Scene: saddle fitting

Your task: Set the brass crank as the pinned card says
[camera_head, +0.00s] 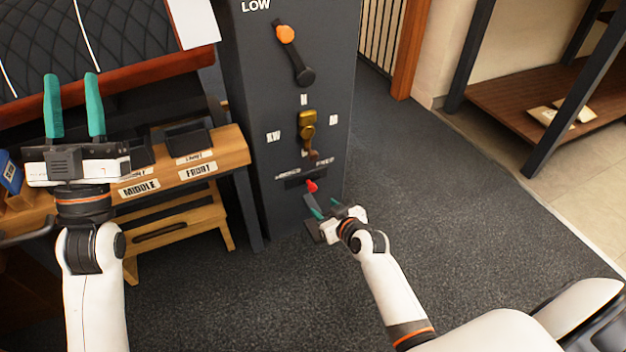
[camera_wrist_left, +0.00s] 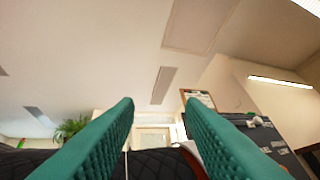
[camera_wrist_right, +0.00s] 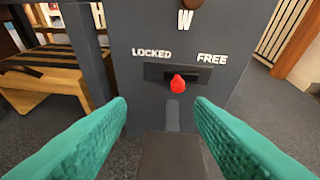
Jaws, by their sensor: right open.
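The brass crank (camera_head: 307,118) is on the front of a dark grey cabinet (camera_head: 262,130), with its brown handle hanging down. White letter plates surround it, too small to read surely in the head view. Below, a red knob (camera_wrist_right: 177,84) stands near the middle of a slot between LOCKED and FREE. My right gripper (camera_head: 318,207) is open and empty before the red knob, not touching it. My left gripper (camera_head: 74,105) is open and empty, raised at left. I cannot identify the pinned card surely.
An orange-knobbed lever (camera_head: 295,55) is above the crank, near the word LOW. A wooden rack (camera_head: 220,155) labelled MIDDLE and FRONT stands left of the cabinet. A quilted dark pad (camera_head: 120,40) lies behind it. Carpet at right is clear. A board with paper (camera_wrist_left: 200,98) hangs far off.

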